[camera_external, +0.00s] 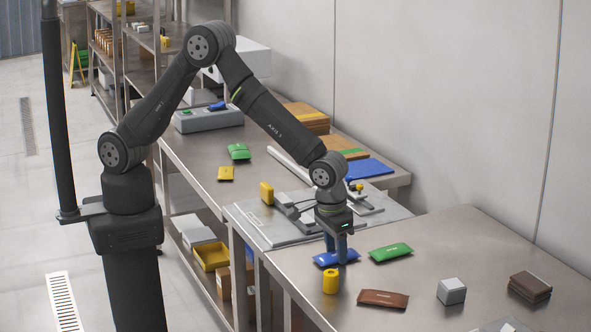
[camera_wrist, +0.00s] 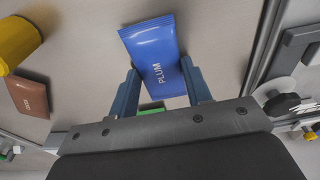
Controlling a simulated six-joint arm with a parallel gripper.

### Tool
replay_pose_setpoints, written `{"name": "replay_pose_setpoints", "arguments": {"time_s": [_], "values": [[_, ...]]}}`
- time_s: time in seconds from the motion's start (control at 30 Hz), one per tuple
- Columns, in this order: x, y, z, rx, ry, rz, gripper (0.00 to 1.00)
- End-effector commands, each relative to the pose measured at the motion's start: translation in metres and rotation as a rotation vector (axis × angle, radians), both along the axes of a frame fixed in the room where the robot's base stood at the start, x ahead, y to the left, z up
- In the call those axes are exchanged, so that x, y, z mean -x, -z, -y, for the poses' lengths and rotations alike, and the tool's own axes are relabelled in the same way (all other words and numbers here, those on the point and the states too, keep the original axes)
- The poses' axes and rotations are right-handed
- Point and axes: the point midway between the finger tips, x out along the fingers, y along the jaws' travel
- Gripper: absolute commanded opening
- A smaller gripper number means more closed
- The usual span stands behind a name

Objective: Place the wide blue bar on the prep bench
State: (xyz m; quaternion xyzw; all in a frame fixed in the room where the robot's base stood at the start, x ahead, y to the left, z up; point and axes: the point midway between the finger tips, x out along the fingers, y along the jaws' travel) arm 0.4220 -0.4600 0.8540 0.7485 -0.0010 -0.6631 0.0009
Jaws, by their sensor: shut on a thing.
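The wide blue bar (camera_external: 325,259) is a flat blue packet at the left edge of the near right steel bench (camera_external: 430,246). In the wrist view the bar (camera_wrist: 155,60) shows the word PLUM and sits between my two blue fingers. My gripper (camera_external: 337,252) points down and is shut on the bar; it also shows in the wrist view (camera_wrist: 162,90). The fingers cover part of the bar in the external view. I cannot tell whether the bar touches the bench top. Which steel bench is the prep bench is not marked.
A yellow cylinder (camera_external: 330,282), green packet (camera_external: 391,252) and brown packet (camera_external: 383,299) lie close around my gripper. A grey cube (camera_external: 451,291) and dark brown block (camera_external: 530,288) stand further right. A clamp fixture (camera_external: 285,232) adjoins behind. The farther bench (camera_external: 205,158) holds small packets and boards.

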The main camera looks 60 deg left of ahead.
Motion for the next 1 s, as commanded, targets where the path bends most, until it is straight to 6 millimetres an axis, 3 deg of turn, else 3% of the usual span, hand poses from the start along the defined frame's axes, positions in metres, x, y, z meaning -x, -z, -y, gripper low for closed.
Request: {"name": "replay_pose_setpoints", "arguments": {"time_s": [0.03, 0.1, 0.13, 0.47, 0.57, 1.0], "values": [[0.0, 0.001, 0.0, 0.0, 0.0, 0.0, 0.51], [0.0, 0.0, 0.0, 0.0, 0.0, 0.0, 0.64], [0.0, 0.0, 0.0, 0.0, 0.0, 0.0, 0.66], [0.0, -0.004, 0.0, 0.0, 0.0, 0.0, 0.66], [0.001, -0.015, 0.001, 0.002, 0.0, 0.002, 0.66], [0.011, -0.102, 0.0, 0.001, -0.001, 0.003, 0.66]]}}
